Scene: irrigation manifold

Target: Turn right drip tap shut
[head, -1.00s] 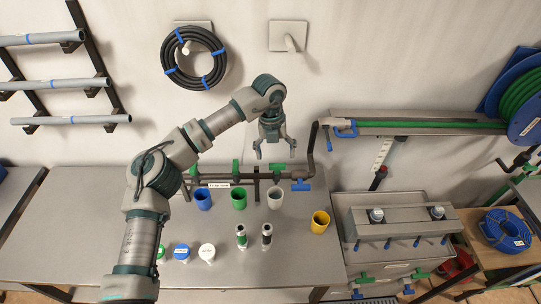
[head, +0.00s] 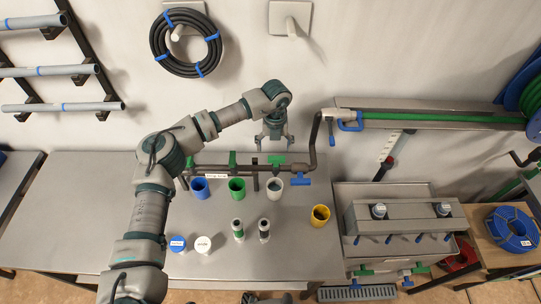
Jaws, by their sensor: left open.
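The dark manifold pipe (head: 212,169) runs along the back of the grey table. It carries several green taps: a left one (head: 189,163), a middle one (head: 233,160) and a right one (head: 277,160). The right tap's handle looks wide and lies along the pipe; the other two look narrow and stand across it. My left gripper (head: 275,147) is open and empty, fingers pointing down, just above the right tap in the picture. Whether it touches the handle cannot be told. A blue tap (head: 300,180) sits at the pipe's right end. My right gripper is not in view.
Blue (head: 200,188), green (head: 237,188), white (head: 274,188) and yellow (head: 320,215) cups stand at the pipe and on the table. Two small fittings (head: 238,230) and two lidded jars (head: 203,244) stand in front. The pipe's riser (head: 314,138) rises right of my gripper.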

